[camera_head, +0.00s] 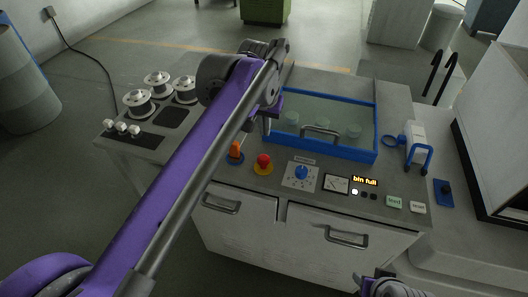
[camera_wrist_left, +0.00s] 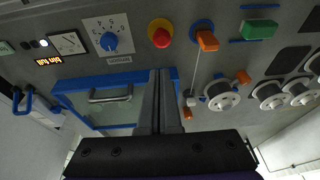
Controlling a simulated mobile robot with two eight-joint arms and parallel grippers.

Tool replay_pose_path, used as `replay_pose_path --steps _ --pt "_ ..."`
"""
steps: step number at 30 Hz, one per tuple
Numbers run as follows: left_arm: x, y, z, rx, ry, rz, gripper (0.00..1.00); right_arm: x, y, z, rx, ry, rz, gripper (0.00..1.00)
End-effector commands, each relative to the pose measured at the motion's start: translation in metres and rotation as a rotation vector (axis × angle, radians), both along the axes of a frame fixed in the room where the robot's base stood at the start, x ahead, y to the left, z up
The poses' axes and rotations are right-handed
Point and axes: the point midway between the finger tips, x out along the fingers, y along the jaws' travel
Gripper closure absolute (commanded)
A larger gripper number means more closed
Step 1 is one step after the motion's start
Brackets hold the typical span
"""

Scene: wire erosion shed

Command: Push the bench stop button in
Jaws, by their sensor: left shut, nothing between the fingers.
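The bench stop button is a red mushroom head (camera_head: 264,160) on a yellow round base, on the bench's front panel. In the left wrist view the red button (camera_wrist_left: 160,36) is near the top middle. My left gripper (camera_head: 267,128) is above the bench at the left end of the blue-framed tank, behind the button and apart from it. In the left wrist view its two fingers (camera_wrist_left: 160,76) are together, empty, with their tips pointing toward the button. I cannot tell how far in the button sits.
An orange switch (camera_head: 235,149) stands left of the button, a blue dial (camera_head: 301,172) to its right. The blue-framed tank (camera_head: 366,157) is behind them. Spools (camera_head: 139,103) stand at the left. A green rocker (camera_wrist_left: 259,29) shows in the left wrist view.

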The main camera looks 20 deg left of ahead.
Motion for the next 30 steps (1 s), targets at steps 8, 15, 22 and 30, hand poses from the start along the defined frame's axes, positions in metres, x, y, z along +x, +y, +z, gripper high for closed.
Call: replay_pose_path --steps 8,15,22,30 --pt "0.017 0.002 -0.057 0.000 0.000 0.000 1.00 -0.002 0.000 -0.005 0.000 0.003 0.000 0.50" --pt "0.024 0.006 -0.100 0.000 0.000 0.001 1.00 -0.002 0.000 -0.008 0.000 0.004 0.000 0.50" --pt "0.024 0.008 -0.119 0.000 0.000 0.001 1.00 -0.003 0.000 -0.008 0.000 0.005 0.000 0.50" --pt "0.024 0.008 -0.121 0.000 0.000 0.000 1.00 -0.003 0.000 -0.008 0.000 0.005 0.000 0.50"
